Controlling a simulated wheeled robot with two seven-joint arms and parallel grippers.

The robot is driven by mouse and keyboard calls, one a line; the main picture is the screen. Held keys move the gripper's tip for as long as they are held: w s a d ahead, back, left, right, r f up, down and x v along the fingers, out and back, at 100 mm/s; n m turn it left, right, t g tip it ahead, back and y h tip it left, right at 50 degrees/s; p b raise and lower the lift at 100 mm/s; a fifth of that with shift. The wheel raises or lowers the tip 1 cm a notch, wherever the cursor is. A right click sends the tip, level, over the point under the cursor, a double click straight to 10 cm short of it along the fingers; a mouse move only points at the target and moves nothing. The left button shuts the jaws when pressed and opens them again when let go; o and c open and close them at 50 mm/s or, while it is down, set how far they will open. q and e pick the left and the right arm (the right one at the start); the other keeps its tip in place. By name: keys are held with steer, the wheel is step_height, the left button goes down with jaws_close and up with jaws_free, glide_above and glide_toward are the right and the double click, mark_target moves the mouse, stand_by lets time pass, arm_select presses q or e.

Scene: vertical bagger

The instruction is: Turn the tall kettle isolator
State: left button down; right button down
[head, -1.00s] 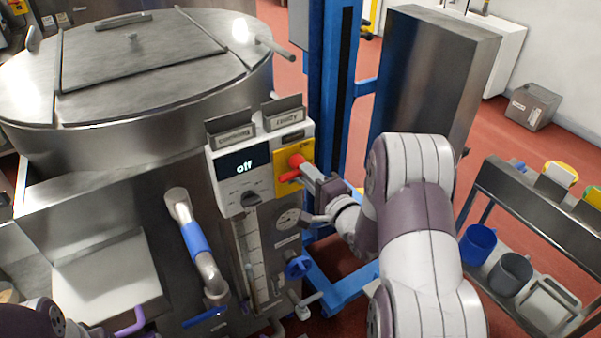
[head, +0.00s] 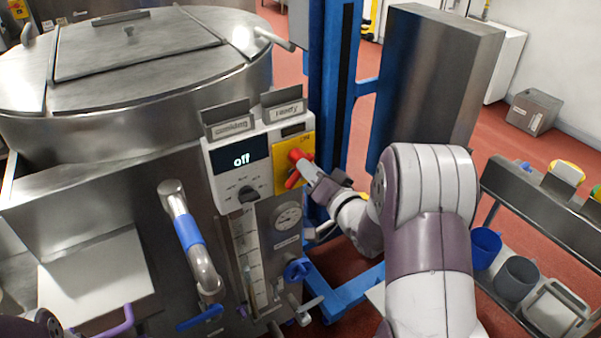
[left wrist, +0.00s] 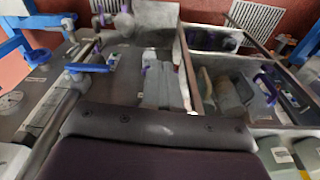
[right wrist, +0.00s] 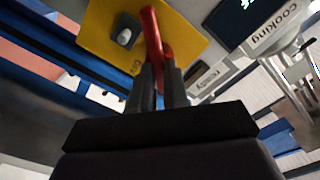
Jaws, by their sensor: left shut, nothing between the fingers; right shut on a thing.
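The kettle isolator is a red handle (head: 296,168) on a yellow plate (head: 281,151) at the right of the control panel (head: 240,170), whose display reads "off". In the right wrist view the red handle (right wrist: 151,35) stands between the fingers of my right gripper (right wrist: 157,85), which is shut on it. The gripper (head: 310,170) also shows in the head view, reaching in from the right. The tall steel kettle (head: 120,110) is at the left.
"Cooking" (head: 230,125) and "ready" (head: 286,111) signs sit on top of the panel. A pipe with a blue grip (head: 190,235) and a blue valve knob (head: 298,269) are below. A blue column (head: 333,80) stands right behind the panel. A steel shelf (head: 545,215) is at the right.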

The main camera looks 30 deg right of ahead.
steer(key=n+b, duration=0.6)
steer(key=n, duration=0.2)
steer(key=shift+n, duration=0.3)
steer(key=c, duration=1)
jaws_free()
steer(key=shift+o, duration=0.2)
